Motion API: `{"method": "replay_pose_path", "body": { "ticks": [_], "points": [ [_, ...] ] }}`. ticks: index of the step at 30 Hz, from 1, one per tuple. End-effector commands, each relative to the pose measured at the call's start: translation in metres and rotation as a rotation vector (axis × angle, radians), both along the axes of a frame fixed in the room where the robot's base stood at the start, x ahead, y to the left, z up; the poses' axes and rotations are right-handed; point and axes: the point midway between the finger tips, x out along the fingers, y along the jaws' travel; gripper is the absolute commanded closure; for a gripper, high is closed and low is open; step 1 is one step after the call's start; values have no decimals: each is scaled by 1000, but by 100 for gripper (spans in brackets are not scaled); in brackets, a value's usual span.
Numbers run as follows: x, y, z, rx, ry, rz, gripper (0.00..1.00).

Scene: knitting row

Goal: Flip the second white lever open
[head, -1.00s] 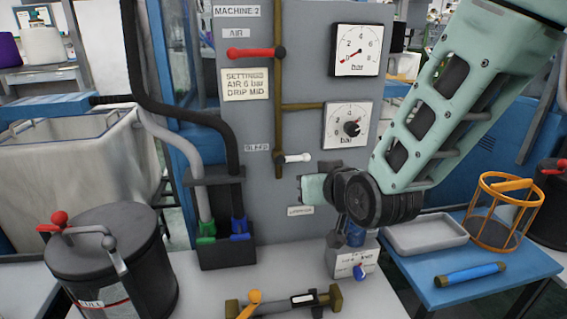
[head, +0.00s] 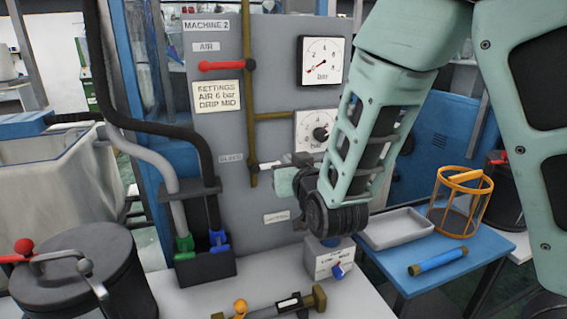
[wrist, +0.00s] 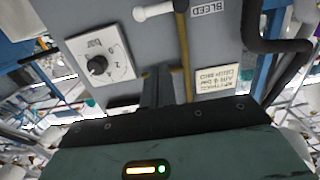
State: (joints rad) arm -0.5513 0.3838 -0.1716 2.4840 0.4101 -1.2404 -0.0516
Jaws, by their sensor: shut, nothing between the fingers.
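The white lever (head: 267,165) is beside the BLEED label on the grey machine panel. It lies about level, its free end to the right of its pivot on the brass pipe. It also shows at the top of the wrist view (wrist: 153,11). My gripper (head: 300,159) is close to the lever's free end in the head view, partly covering that area. In the wrist view the dark fingers (wrist: 157,88) are together and empty, with the lever beyond them. I cannot tell whether they touch it. No other white lever shows clearly on the panel.
A red lever (head: 222,66) sits higher on the same pipe. Two gauges (head: 320,61) (wrist: 98,64) are on the panel beside my arm. Below are a small box with a blue knob (head: 333,262) and a brass fitting with a yellow handle (head: 240,306). A blue table (head: 400,283) stands right.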

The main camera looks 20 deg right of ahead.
Motion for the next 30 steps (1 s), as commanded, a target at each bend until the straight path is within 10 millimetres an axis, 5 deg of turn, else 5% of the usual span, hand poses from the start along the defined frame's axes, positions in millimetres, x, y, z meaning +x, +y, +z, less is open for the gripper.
{"method": "replay_pose_path", "body": {
  "ticks": [13, 21, 30],
  "points": [
    [90, -1, -2, -1, -1, -2, 100],
    [94, 0, -37, 0, 2, -1, 100],
    [95, 0, -43, 0, 0, -1, 100]
  ]
}}
